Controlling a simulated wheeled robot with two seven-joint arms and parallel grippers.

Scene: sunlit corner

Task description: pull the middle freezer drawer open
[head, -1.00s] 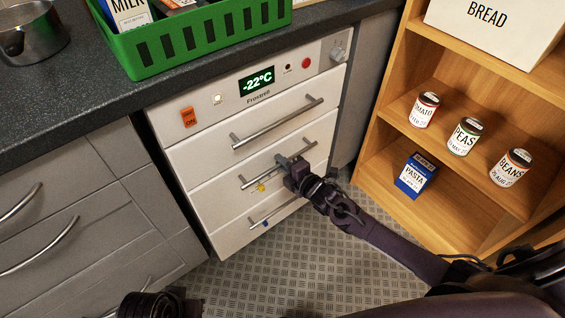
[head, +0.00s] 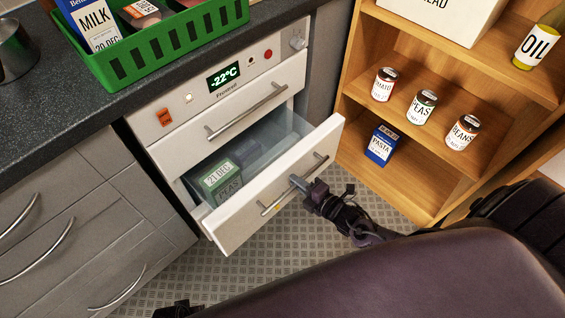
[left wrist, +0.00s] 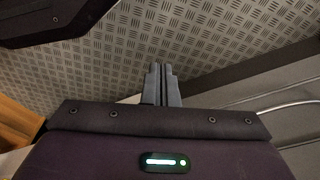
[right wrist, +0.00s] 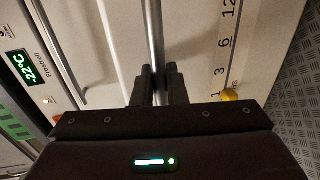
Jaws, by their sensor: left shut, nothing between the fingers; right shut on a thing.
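The white middle freezer drawer (head: 235,226) stands pulled well out of the freezer in the head view. Its inside shows, with a green box labelled PEAS (head: 223,180) at the left. My right gripper (head: 297,183) is shut on the drawer's grey bar handle (head: 319,163). In the right wrist view the fingers (right wrist: 158,82) close around the handle bar (right wrist: 153,35). My left gripper (left wrist: 160,84) is shut and empty above the floor in the left wrist view. The upper drawer (head: 235,120) is closed; the lower drawer is hidden in the head view.
A green basket (head: 160,48) with a milk carton (head: 93,22) stands on the dark counter (head: 45,125). A wooden shelf (head: 395,185) with cans and a pasta box (head: 382,146) is close to the drawer's right. Grey cabinets (head: 70,215) are at left. Patterned floor (head: 205,280) lies below.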

